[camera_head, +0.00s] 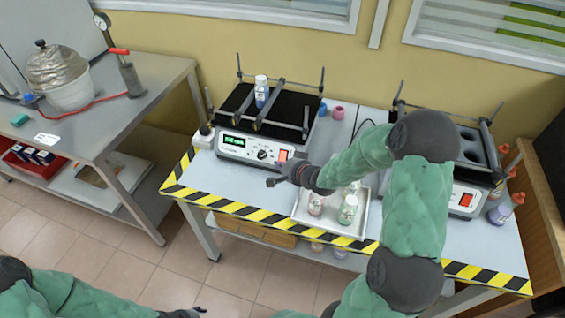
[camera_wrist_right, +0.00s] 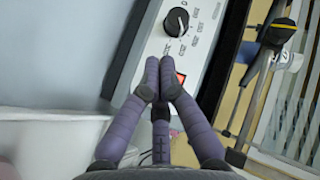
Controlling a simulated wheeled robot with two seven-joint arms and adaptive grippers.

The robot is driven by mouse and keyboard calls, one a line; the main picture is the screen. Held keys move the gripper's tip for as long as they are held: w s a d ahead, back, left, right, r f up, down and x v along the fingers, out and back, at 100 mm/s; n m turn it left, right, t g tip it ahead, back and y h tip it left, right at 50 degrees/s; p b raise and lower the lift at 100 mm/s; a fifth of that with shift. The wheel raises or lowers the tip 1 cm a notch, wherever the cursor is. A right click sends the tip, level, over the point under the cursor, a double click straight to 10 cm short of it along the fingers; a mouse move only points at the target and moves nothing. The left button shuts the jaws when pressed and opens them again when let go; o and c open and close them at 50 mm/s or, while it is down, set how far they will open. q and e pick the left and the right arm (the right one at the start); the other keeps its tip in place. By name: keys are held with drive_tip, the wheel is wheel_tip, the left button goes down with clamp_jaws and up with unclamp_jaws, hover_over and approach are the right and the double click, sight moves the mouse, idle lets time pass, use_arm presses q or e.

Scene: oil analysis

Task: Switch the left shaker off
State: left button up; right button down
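The left shaker (camera_head: 250,147) stands on the table with a lit green display (camera_head: 234,141), a black knob and a red switch (camera_head: 283,155) on its front panel. A bottle (camera_head: 262,91) stands on its dark platform. My right gripper (camera_head: 274,182) is in front of the panel, just below the switch. In the right wrist view my right gripper (camera_wrist_right: 160,82) has its fingertips together and empty. They partly hide the red switch (camera_wrist_right: 180,78), and the knob (camera_wrist_right: 176,22) is beyond them. I cannot tell whether they touch the panel. My left gripper (camera_head: 190,313) is low at the left, mostly cut off.
A white tray (camera_head: 301,211) with several bottles lies right of my right gripper. The right shaker (camera_head: 466,198) stands behind my right arm, partly hidden. A side table (camera_head: 110,122) with a foil-covered vessel (camera_head: 62,78) is at the left.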

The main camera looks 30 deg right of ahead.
drive_tip(key=shift+w+d+f, duration=0.5)
drive_tip(key=shift+w+d, duration=0.05)
drive_tip(key=shift+d, duration=0.05)
drive_tip(key=shift+f, duration=0.1)
idle(1.1)
drive_tip(key=shift+w+d+f, duration=0.15)
drive_tip(key=shift+w+d, duration=0.05)
drive_tip(key=shift+d, duration=0.05)
drive_tip(key=shift+w+d+f, duration=0.15)
idle(0.9)
drive_tip(key=shift+s+a+r+p, duration=0.4)
drive_tip(key=shift+a+r+p, duration=0.05)
drive_tip(key=shift+p, duration=0.05)
idle(0.4)
